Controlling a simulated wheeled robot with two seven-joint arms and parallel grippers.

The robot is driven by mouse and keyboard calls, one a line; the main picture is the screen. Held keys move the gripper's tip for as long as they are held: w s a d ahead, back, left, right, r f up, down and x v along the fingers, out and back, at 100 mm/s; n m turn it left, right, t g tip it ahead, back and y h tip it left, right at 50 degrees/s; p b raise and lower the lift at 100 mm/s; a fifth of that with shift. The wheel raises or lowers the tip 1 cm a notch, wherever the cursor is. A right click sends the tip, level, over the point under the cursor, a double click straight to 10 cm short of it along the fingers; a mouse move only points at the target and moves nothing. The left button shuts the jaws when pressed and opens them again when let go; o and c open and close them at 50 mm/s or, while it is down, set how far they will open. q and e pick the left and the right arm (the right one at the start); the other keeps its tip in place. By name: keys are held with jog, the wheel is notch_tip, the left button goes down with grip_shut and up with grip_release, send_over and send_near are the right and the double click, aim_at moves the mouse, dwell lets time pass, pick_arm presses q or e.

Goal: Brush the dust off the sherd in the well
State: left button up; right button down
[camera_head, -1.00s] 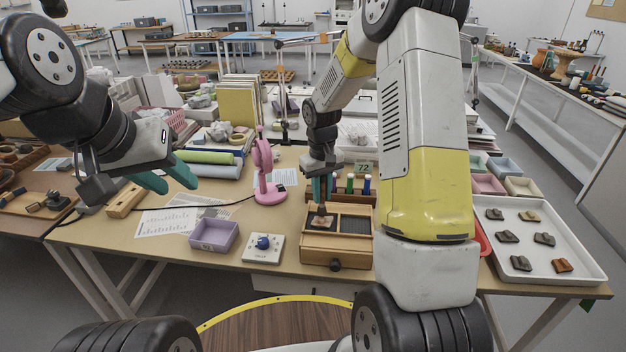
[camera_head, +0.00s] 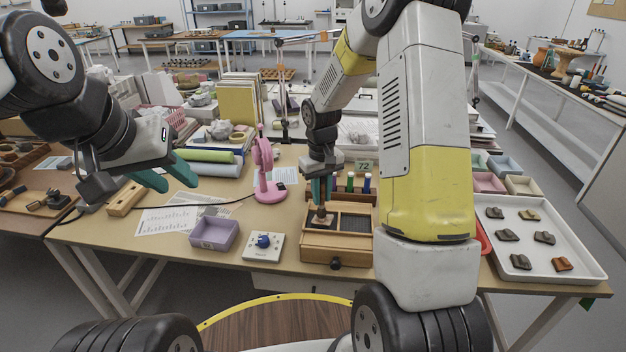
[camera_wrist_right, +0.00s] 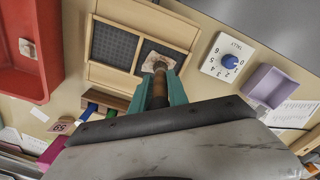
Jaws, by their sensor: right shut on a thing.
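The wooden box (camera_head: 318,256) stands on the table and has two dark-lined wells, seen clearly in the right wrist view (camera_wrist_right: 113,45). A pale brownish sherd (camera_wrist_right: 153,60) lies in one of these wells. My right gripper (camera_head: 321,190) is above the box, shut on a brush (camera_wrist_right: 160,88) with a brown handle. The brush points down at the sherd, and its tip appears to be on or just over it; bristle contact cannot be made out. The brush partly hides the sherd. My left gripper (camera_head: 166,176) is open and empty above the table's left part.
A dial box (camera_head: 263,247) and a purple tray (camera_head: 214,233) stand left of the wooden box. A pink lamp-like device (camera_head: 268,190) stands behind them. A white tray (camera_head: 528,272) with several sherds is at the right. A red tray (camera_wrist_right: 30,80) is near the box.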

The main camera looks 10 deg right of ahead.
jog(key=shift+s, duration=0.2)
jog(key=shift+w+d, duration=0.2)
jog(key=shift+w, duration=0.65)
jog(key=shift+s+a, duration=0.25)
jog(key=shift+s, duration=0.6)
jog(key=shift+w+d, duration=0.25)
jog(key=shift+w, duration=0.6)
jog(key=shift+s+a, duration=0.25)
jog(key=shift+s, duration=0.55)
jog(key=shift+w+d, duration=0.25)
jog(key=shift+w, duration=0.55)
jog(key=shift+s+a+f, duration=0.1)
jog(key=shift+s+a, duration=0.15)
jog(key=shift+s, duration=0.6)
jog(key=shift+w+d, duration=0.25)
jog(key=shift+w, duration=0.6)
